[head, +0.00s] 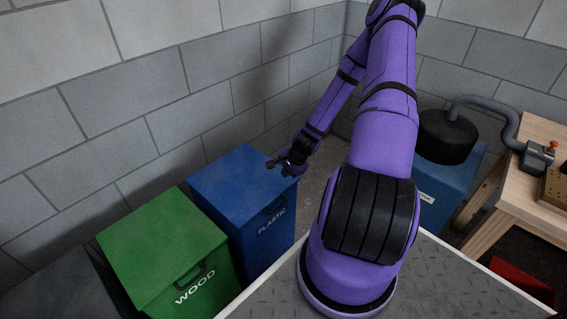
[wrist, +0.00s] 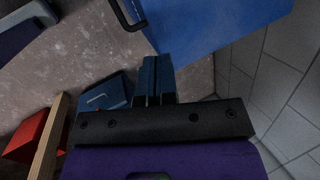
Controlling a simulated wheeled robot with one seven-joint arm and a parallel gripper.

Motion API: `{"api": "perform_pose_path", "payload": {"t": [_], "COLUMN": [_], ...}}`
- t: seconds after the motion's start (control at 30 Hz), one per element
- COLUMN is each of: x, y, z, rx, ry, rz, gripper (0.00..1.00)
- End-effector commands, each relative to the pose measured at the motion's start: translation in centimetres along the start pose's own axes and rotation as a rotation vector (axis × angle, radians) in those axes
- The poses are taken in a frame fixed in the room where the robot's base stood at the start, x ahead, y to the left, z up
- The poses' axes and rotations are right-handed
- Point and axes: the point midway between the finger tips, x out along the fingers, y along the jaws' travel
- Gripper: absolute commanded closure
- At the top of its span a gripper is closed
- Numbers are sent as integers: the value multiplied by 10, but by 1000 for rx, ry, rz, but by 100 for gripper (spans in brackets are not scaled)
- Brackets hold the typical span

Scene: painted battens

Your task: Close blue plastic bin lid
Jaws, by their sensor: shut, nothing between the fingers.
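The blue plastic bin (head: 265,225), marked PLASTIC, stands against the wall at centre left in the head view. Its lid (head: 235,172) lies flat over the top and looks shut. A blue face with a black handle (wrist: 130,14), apparently this bin's, fills the top of the wrist view (wrist: 215,20). My gripper (head: 273,163) is at the lid's right edge in the head view. In the wrist view its fingers (wrist: 157,78) are shut together and empty, close to the blue face. I cannot tell whether they touch it.
A green WOOD bin (head: 165,240) stands left of the blue one. A blue cabinet (head: 445,185) with a black round part and a grey pipe, and a wooden bench (head: 505,185), are at right. Bare floor (wrist: 90,60) shows below the fingers.

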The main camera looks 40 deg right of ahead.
Motion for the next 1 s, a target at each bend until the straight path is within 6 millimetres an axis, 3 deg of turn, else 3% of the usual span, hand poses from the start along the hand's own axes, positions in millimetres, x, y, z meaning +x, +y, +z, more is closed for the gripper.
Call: {"api": "perform_pose_path", "payload": {"t": [0.2,0.6,1.0], "x": [28,79,118], "y": [24,57,76], "z": [-5,-15,-22], "rx": [-1,-7,-8], "ry": [-16,-14,-12], "rz": [-79,-75,-76], "gripper": [100,100,100]}}
